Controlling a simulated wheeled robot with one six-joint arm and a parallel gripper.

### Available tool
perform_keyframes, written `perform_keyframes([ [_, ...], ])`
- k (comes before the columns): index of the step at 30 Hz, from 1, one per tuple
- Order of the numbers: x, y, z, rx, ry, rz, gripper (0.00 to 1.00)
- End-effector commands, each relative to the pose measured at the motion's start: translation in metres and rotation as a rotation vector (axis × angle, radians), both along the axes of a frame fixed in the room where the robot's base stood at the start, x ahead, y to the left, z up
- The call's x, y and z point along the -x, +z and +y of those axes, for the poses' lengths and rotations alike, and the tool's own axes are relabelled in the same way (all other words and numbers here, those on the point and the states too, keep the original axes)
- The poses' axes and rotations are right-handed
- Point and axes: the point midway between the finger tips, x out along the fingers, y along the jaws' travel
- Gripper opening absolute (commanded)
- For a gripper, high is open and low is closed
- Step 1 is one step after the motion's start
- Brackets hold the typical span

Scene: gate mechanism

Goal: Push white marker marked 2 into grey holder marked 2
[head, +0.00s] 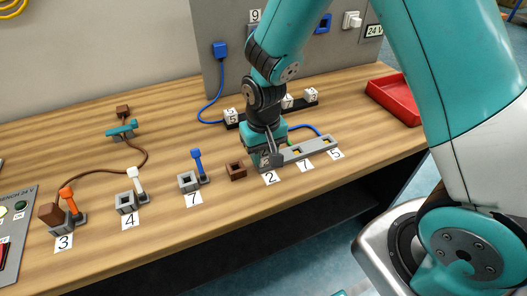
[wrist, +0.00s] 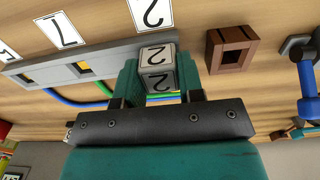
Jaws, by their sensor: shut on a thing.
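The white marker marked 2 (wrist: 157,67) is a small cube between the two teal fingers of my gripper (wrist: 158,82) in the wrist view. My gripper is shut on it. The grey holder (wrist: 45,68) is a long strip with square openings. It lies flat on the bench, and its end by the "2" label (wrist: 150,12) is behind the marker. In the head view my gripper (head: 267,158) is low over that end of the strip (head: 310,148), just behind the label 2 (head: 270,178). I cannot tell whether the marker sits above the opening or partly in it.
A brown square socket (head: 236,170) stands close to the left of my gripper. A black rack with white markers (head: 231,116) is behind it. A red tray (head: 395,98) is at the right. Grey sockets with levers (head: 188,181) stand farther left.

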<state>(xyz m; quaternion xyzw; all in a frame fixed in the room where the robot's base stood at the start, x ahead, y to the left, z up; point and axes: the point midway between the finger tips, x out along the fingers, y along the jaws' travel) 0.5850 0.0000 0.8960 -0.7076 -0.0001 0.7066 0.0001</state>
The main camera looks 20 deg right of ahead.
Motion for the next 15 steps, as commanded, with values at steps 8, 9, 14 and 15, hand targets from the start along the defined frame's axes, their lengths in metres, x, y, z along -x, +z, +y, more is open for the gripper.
perform_keyframes([
  [8,0.0008,-0.0027,-0.0001,0.001,0.0,0.003,0.33],
  [9,0.0009,-0.0028,-0.0001,0.001,0.0,0.003,0.33],
  [14,0.0007,-0.0025,-0.0001,0.001,0.0,0.003,0.55],
  [15,0.0007,-0.0024,-0.0001,0.001,0.0,0.002,0.64],
])
